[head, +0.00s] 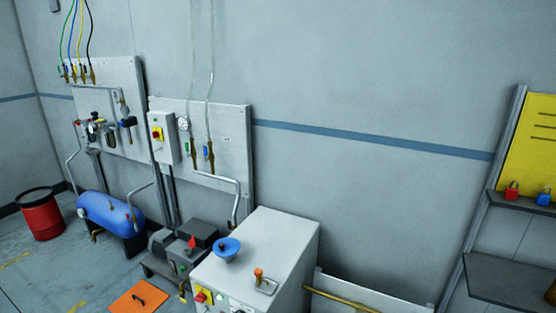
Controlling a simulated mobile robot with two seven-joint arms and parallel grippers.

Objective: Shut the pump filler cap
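A dark grey pump unit (186,252) stands on the floor against the wall, left of a white cabinet (272,240). A small red part (192,243) sits on top of the pump; I cannot tell whether it is the filler cap or whether it is open. A blue, funnel-like round piece (227,249) shows at the cabinet's left top edge, close to the pump. Neither of my grippers is in view.
An orange mat or plate (139,299) lies on the floor before the pump. A blue tank (110,210) and a red drum (41,214) stand to the left. Valve panels (222,130) hang behind. Shelves (510,282) stand at right.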

